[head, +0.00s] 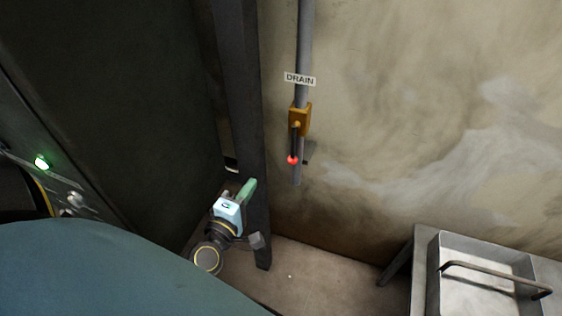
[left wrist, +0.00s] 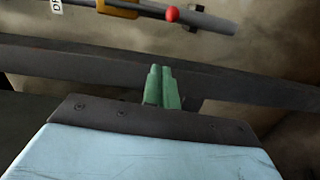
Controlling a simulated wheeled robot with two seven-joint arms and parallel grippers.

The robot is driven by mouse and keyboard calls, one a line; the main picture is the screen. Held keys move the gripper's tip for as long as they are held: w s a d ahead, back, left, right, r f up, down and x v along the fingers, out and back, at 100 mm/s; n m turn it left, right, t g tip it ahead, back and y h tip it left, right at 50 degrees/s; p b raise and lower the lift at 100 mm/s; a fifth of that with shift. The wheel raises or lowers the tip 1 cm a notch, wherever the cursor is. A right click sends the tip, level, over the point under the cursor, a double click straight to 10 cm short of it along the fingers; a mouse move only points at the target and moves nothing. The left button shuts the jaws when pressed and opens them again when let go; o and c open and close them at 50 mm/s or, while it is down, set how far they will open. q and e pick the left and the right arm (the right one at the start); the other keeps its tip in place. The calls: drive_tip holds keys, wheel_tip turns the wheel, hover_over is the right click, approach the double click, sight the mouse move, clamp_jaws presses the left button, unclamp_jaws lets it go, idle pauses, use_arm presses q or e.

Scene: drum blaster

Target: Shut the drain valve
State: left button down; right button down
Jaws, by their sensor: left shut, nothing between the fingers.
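The drain valve (head: 299,118) is a yellow-orange body on a grey vertical pipe, under a white DRAIN label (head: 300,79). Its dark lever hangs down along the pipe and ends in a red knob (head: 292,160). In the left wrist view the valve body (left wrist: 118,9) is at the top edge, with the red knob (left wrist: 172,14) beyond my fingertips. My left gripper (head: 250,186) has green fingers, shut and empty (left wrist: 163,78). It is below and left of the knob, apart from it, by the dark post. My right gripper is not in view.
A dark vertical post (head: 243,120) stands between my left gripper and the valve pipe; it crosses the left wrist view (left wrist: 235,85). A metal tray with a bar handle (head: 480,295) is at the lower right. A dark panel with a green light (head: 42,162) is at left.

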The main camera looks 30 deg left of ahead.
sight(293, 145)
use_arm(q)
drive_tip(key=shift+a+r+n, duration=0.1)
drive_tip(key=shift+r+n, duration=0.2)
drive_tip(key=shift+r, duration=0.35)
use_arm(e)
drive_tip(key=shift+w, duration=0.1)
use_arm(q)
drive_tip(key=w+d, duration=0.1)
drive_tip(key=w, duration=1)
drive_tip(key=shift+w+d, duration=0.3)
drive_tip(key=shift+d, duration=0.1)
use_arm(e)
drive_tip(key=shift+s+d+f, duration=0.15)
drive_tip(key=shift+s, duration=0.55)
use_arm(q)
drive_tip(key=shift+d+f, duration=0.1)
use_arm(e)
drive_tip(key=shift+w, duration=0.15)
